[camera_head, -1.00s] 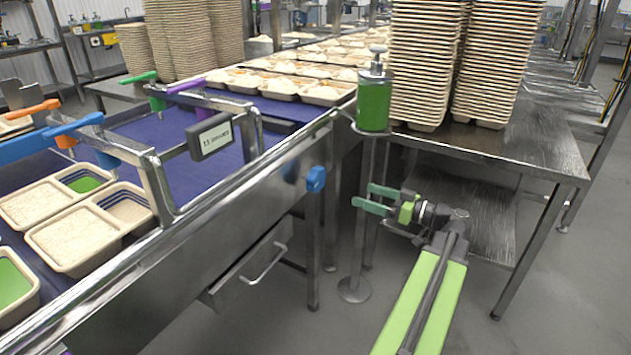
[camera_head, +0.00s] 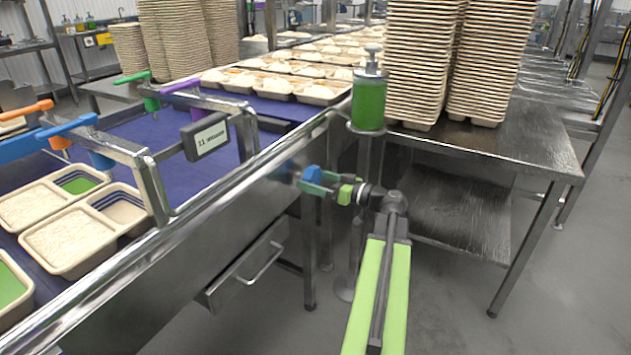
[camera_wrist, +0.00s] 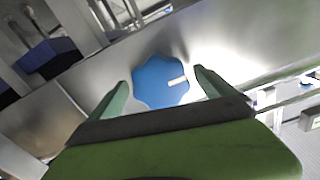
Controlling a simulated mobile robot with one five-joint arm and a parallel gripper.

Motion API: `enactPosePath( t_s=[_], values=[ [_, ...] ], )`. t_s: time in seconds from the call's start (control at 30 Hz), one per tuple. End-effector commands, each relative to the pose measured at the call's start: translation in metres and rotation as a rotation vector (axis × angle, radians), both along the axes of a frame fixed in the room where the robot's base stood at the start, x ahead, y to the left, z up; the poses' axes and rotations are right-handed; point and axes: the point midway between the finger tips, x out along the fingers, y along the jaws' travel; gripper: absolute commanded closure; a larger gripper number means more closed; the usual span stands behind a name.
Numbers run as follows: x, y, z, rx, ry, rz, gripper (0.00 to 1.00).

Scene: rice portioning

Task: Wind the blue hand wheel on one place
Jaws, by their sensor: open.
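The blue hand wheel (camera_head: 311,174) sits on the steel side of the conveyor, partly hidden behind my gripper (camera_head: 318,184) in the head view. In the wrist view the wheel (camera_wrist: 160,82) faces me, with a lobed rim and a white mark pointing right. My gripper (camera_wrist: 163,88) is open there, with one green finger on each side of the wheel. Whether the fingers touch it I cannot tell. A small display (camera_head: 206,137) on the rail reads what looks like "11", with a blurred word after it.
A green pump bottle (camera_head: 369,100) stands on a post holder just right of the wheel. A steel table (camera_head: 540,150) with stacked trays (camera_head: 430,60) is to the right. A drawer handle (camera_head: 265,265) is below. Rice trays (camera_head: 70,240) sit on the blue belt.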

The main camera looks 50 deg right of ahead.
Motion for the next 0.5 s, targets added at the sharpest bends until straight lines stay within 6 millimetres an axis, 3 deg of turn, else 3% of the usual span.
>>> enactPosePath(
  t_s=[0.07,0.5],
  values=[
    [0.0,0.0001,0.0,0.0,0.0,0.0,0.09],
    [0.0001,0.0005,0.0,0.0,0.0,0.002,0.67]
  ],
)
